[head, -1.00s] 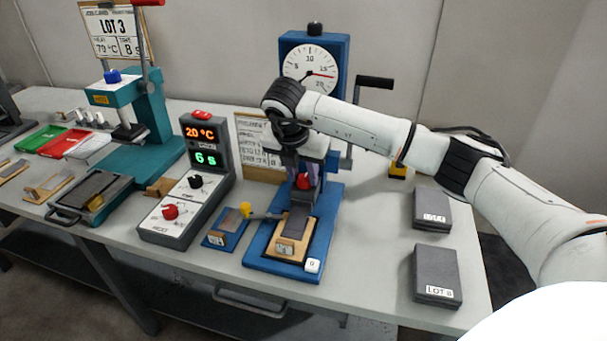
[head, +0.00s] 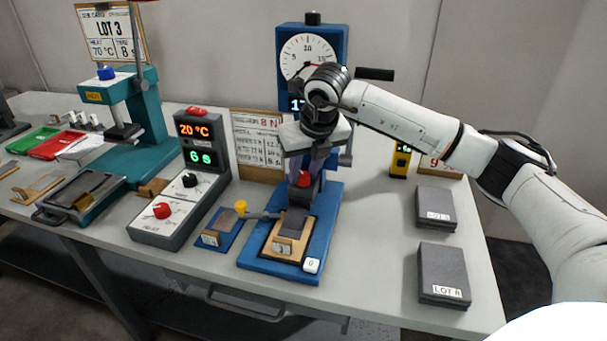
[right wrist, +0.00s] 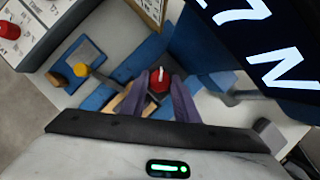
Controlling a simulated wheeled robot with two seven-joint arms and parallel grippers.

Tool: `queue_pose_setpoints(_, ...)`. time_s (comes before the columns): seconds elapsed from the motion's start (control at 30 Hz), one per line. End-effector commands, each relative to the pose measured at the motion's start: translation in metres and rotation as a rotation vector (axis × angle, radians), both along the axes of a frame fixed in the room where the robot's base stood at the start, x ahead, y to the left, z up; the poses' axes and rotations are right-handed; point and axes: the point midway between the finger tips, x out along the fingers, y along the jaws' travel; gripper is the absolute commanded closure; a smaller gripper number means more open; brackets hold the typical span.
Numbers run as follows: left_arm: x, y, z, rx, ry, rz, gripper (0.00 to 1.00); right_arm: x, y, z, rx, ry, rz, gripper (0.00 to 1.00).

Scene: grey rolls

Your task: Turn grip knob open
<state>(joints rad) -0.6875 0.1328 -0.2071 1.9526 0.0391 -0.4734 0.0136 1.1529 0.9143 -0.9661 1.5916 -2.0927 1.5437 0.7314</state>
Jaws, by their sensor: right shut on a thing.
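The red grip knob (head: 304,180) is on the blue test stand (head: 326,235), low on its front under the dial. My right gripper (head: 303,172) reaches down over it and is shut on it. In the right wrist view, the red knob (right wrist: 159,84) with a white pointer line sits between the two purple-grey fingers of my right gripper (right wrist: 158,76). The fingers cover its sides. My left gripper is not in view.
The dial (head: 308,55) tops the stand; my wrist covers part of it. A yellow-knobbed lever (head: 241,207) juts left from the stand. Left stand a control box (head: 178,207) and a teal press (head: 145,120). Dark blocks (head: 443,275) lie at right.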

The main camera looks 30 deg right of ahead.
Motion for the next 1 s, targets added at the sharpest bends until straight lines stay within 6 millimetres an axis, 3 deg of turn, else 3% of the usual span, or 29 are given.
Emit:
queue_pose_setpoints(0.33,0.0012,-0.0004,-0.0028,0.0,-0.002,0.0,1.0,-0.0001,-0.0012,0.0004,0.001,0.0,0.118,0.95)
queue_pose_setpoints(0.83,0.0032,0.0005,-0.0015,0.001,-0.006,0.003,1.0,0.0,-0.0013,0.0007,0.0,0.0,0.134,0.95)
queue_pose_setpoints(0.87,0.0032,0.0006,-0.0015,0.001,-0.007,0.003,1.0,0.0,-0.0013,0.0007,0.0,0.0,0.134,0.67)
queue_pose_setpoints(0.93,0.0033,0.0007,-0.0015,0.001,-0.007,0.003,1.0,0.0,-0.0012,0.0007,0.0,0.0,0.134,0.55)
queue_pose_setpoints(1.0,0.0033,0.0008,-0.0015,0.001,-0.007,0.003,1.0,0.0001,-0.0012,0.0006,0.0,0.0,0.134,0.53)
